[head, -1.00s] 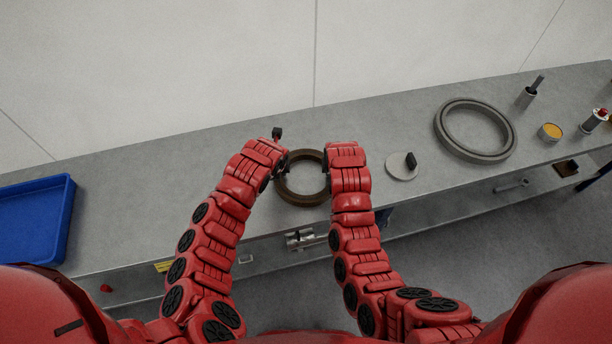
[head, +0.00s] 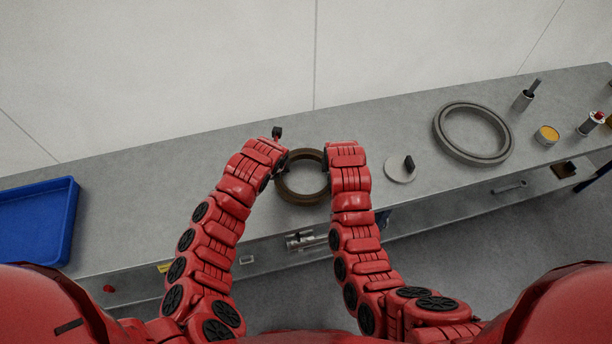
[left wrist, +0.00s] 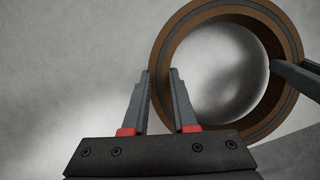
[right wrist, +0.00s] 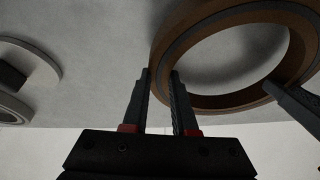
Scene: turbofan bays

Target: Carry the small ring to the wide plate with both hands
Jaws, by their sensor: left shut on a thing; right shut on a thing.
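The small ring (head: 302,196) is brown with a darker band and lies about level between my two grippers, seemingly above the bench. My left gripper (head: 280,170) is shut on its left wall; the left wrist view shows the fingers (left wrist: 162,74) at the rim of the ring (left wrist: 170,45). My right gripper (head: 328,172) is shut on its right side, partly hidden by its arm; its fingers (right wrist: 162,74) show at the ring's rim (right wrist: 180,35). The pale round plate (head: 394,174), with a black upright block on it, lies on the bench right of my right gripper.
A large grey ring (head: 440,138) lies farther right on the bench (head: 150,190). Beyond it stand a grey cylinder with a rod (head: 523,100), a yellow-topped tin (head: 547,135) and a red-topped item (head: 590,123). A blue tray (head: 72,215) is at the left. The wall is behind.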

